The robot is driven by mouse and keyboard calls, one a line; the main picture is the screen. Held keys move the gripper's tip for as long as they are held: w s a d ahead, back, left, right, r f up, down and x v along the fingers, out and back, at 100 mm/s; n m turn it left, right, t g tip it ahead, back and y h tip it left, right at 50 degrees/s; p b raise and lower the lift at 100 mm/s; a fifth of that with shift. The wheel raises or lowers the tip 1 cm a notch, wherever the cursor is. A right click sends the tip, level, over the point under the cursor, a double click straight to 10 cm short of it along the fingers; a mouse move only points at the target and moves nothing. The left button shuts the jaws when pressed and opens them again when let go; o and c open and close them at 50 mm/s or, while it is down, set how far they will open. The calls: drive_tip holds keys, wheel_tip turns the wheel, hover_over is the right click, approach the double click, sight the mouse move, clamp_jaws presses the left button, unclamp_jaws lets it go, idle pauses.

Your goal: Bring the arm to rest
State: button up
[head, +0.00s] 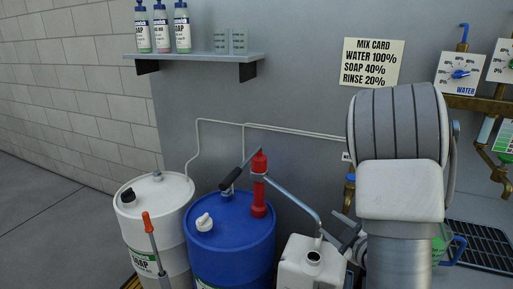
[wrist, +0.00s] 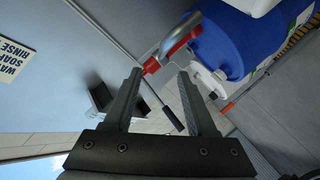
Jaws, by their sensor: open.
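My gripper (wrist: 160,72) is open in the wrist view, its two dark fingers apart with nothing held between them. Beyond the fingertips are the red pump (wrist: 152,66) and the blue drum (wrist: 235,42), apart from the fingers as far as I can tell. In the head view my arm (head: 400,190) stands at the right, bent, its pale links covering part of the scene. Dark parts that look like my gripper show low beside it, partly hidden by the arm.
The blue drum (head: 230,245) carries the red hand pump (head: 259,185), whose spout reaches over a white canister (head: 308,265). A white drum (head: 150,205) stands left. A wall shelf (head: 195,58) holds bottles. A drip tray (head: 485,245) and green-tinted jug (head: 442,245) are right. Open floor lies far left.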

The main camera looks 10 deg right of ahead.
drive_tip(key=s+a+r+m+g+h+p, duration=0.1)
drive_tip(key=s+r+m+g+h+p, duration=0.2)
drive_tip(key=r, duration=0.4)
drive_tip(key=s+r+m+g+h+p, duration=0.1)
drive_tip(key=r+m+h, duration=0.1)
drive_tip(key=r+m, duration=0.4)
drive_tip(key=s+a+r+g+p, duration=0.1)
drive_tip(key=s+a+r, duration=0.2)
drive_tip(key=s, duration=0.3)
drive_tip(key=s+a+r+m+g+y+p, duration=0.1)
drive_tip(key=s+a+r+g, duration=0.1)
drive_tip(key=s+a, duration=0.3)
drive_tip(key=s+a+r+m+g+y+p, duration=0.1)
drive_tip(key=s+a+r+g+p, duration=0.1)
drive_tip(key=s, duration=0.5)
drive_tip(key=shift+s+a+r, duration=0.4)
drive_tip(key=shift+a+r, duration=0.4)
drive_tip(key=shift+a, duration=0.25)
